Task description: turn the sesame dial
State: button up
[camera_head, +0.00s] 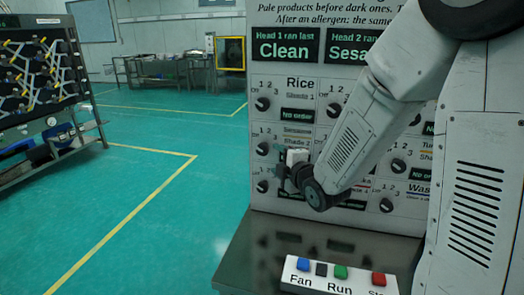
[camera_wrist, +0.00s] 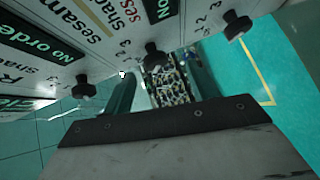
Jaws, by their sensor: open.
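The sesame dial (camera_head: 262,149) is a round black knob on the upright panel, in the left column under the rice dial (camera_head: 262,104). In the wrist view the sesame dial (camera_wrist: 155,53) shows ahead of the gap between my fingers. My gripper (camera_head: 284,174) is in front of the panel's left part, a little right of and below the sesame dial in the head view. In the wrist view my gripper (camera_wrist: 160,72) is open, with one finger on each side and nothing between them. Whether a finger touches the knob I cannot tell.
Another dial (camera_head: 262,187) is close below. The panel (camera_head: 340,80) carries further dials and signs, partly hidden by my arm. A button box (camera_head: 340,278) with coloured buttons stands on the dark ledge (camera_head: 260,255) below. Open green floor (camera_head: 150,200) lies left; a rack (camera_head: 45,90) stands beyond.

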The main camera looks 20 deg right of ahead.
aim_at(264, 151)
jog(key=w, duration=0.2)
jog(key=w+a+n+t, duration=0.1)
jog(key=w, duration=0.2)
jog(key=w+a+n, duration=0.1)
jog(key=w, duration=0.2)
jog(key=shift+w+a+y, duration=0.1)
jog(key=shift+y, duration=0.3)
jog(key=shift+f, duration=0.1)
jog(key=c, duration=1)
